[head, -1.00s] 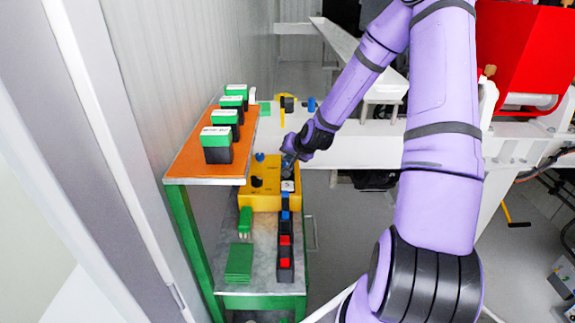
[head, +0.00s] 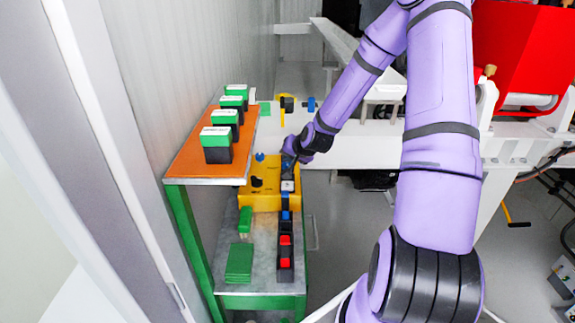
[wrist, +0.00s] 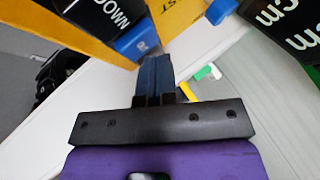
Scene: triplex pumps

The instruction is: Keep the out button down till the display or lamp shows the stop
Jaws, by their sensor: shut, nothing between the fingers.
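A yellow control box (head: 262,203) stands on the bench at left centre, with a black knob (head: 257,181) and a blue knob (head: 260,157) on it. My gripper (head: 287,165) is shut and empty at the box's far right corner. In the wrist view its blue fingers (wrist: 155,62) point at a blue button (wrist: 137,42) beside a black block marked "DOWN" (wrist: 90,18). The fingertips are close to that button; whether they touch it I cannot tell. No label "out", lit lamp or readable display shows.
A black strip with red and blue buttons (head: 285,252) runs towards me from the box. An orange shelf (head: 186,160) with several green-topped blocks stands at left. Green blocks (head: 239,262) lie on the bench. A white beam (head: 365,150) lies behind.

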